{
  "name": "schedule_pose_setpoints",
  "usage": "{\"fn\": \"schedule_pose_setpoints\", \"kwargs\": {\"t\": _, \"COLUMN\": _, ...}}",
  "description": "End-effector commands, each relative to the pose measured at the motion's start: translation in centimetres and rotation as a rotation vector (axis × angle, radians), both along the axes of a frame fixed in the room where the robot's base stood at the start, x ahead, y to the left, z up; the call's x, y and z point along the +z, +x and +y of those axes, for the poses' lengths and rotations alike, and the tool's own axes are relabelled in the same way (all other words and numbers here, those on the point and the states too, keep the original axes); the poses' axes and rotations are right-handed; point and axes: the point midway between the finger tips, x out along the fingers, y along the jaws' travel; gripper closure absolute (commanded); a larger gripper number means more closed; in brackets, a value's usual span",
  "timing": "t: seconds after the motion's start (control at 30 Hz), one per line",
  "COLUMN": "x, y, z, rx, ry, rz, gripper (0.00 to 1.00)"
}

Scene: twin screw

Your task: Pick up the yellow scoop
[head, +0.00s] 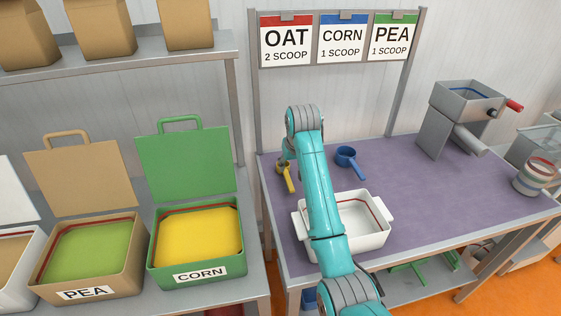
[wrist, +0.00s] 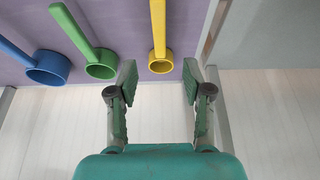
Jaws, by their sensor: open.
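The yellow scoop (head: 290,182) lies at the left back of the purple table, its handle towards the front. In the wrist view the yellow scoop (wrist: 158,38) shows its cup just beyond the fingertips, centred between the two fingers, with the handle running away to the top edge. My gripper (wrist: 159,80) is open and empty. In the head view only a small part of my gripper (head: 283,160) shows beside my arm, close to the yellow scoop; whether it touches cannot be told.
A green scoop (wrist: 101,70) and a blue scoop (wrist: 48,68) lie beside the yellow one; the blue scoop (head: 346,155) also shows in the head view. A white tray (head: 378,238) stands under my arm. A post (head: 257,95) rises nearby. The purple table's (head: 440,190) right part is mostly clear.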

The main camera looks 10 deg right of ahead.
Motion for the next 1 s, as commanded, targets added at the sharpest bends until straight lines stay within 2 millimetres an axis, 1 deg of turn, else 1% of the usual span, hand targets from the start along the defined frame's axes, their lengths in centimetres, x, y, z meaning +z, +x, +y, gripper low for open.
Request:
{"fn": "schedule_pose_setpoints", "kwargs": {"t": 0.13, "x": -1.3, "y": 0.4, "z": 0.0, "rx": 0.0, "ry": 0.0, "rz": 0.003, "gripper": 0.5}}
{"fn": "schedule_pose_setpoints", "kwargs": {"t": 0.33, "x": -4.0, "y": 1.5, "z": 0.0, "rx": 0.0, "ry": 0.0, "rz": 0.004, "gripper": 0.5}}
{"fn": "schedule_pose_setpoints", "kwargs": {"t": 0.6, "x": -5.8, "y": 2.1, "z": 0.0, "rx": 0.0, "ry": 0.0, "rz": 0.001, "gripper": 0.5}}
{"fn": "schedule_pose_setpoints", "kwargs": {"t": 0.8, "x": -8.5, "y": 2.6, "z": -0.1, "rx": 0.0, "ry": 0.0, "rz": 0.003, "gripper": 0.5}}
{"fn": "schedule_pose_setpoints", "kwargs": {"t": 0.9, "x": -9.5, "y": 3.1, "z": -0.1, "rx": 0.0, "ry": 0.0, "rz": 0.002, "gripper": 0.5}}
{"fn": "schedule_pose_setpoints", "kwargs": {"t": 1.0, "x": -10.1, "y": 3.3, "z": -0.1, "rx": 0.0, "ry": 0.0, "rz": 0.002, "gripper": 0.5}}
